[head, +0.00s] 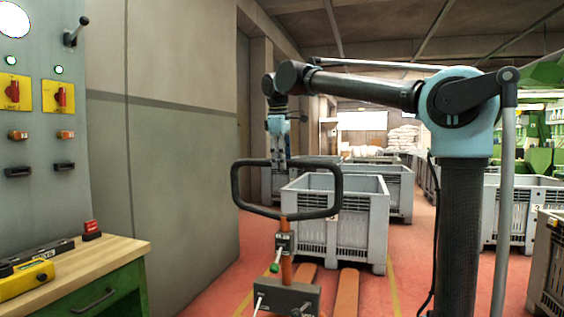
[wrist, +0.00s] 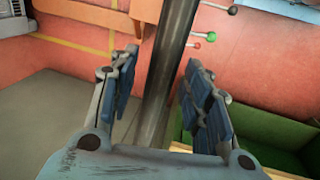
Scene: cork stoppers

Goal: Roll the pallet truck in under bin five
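The pallet truck (head: 287,298) stands on the red floor, with its black loop handle (head: 328,213) raised towards me. Its orange forks (head: 347,293) point away to a grey bin (head: 362,225). The fork tips reach about the bin's lower front edge; I cannot tell if they are under it. The bin's label is too small to read. My gripper (head: 281,163) is at the handle's top bar. In the wrist view my gripper (wrist: 163,90) is open, its blue-padded fingers either side of the dark handle bar (wrist: 165,65), with gaps showing on both sides.
Other grey bins stand behind (head: 397,190) and at right, one marked 3 (head: 510,212). A dark bin (head: 550,275) is at the right edge. A green workbench (head: 110,290) and control panel (head: 40,150) stand at left. Yellow lines (head: 391,285) flank the forks.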

